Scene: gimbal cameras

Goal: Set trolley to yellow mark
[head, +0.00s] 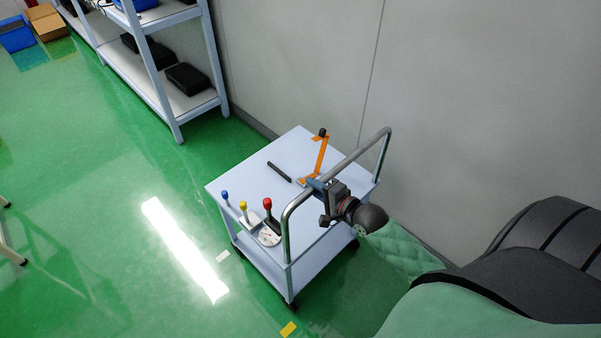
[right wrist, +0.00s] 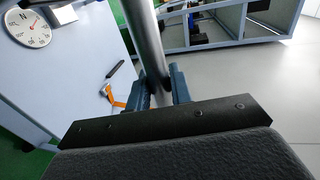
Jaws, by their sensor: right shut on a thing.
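The trolley (head: 240,183) has a pale top, a lower shelf, dark wheels and a grey tube handle (head: 362,146) on its near right side. It stands on the green floor near the grey wall. My right gripper (head: 316,186) is shut on the handle bar; in the right wrist view the bar (right wrist: 147,35) runs between the two blue-grey fingers (right wrist: 163,88). A yellow mark (head: 288,329) lies on the floor at the bottom edge of the head view, just in front of the trolley's near corner. My left gripper is not in view.
On the trolley top are blue, yellow and red-knobbed levers (head: 267,204), a round dial (head: 269,238), a black rod (head: 279,171) and an orange bracket (head: 321,155).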

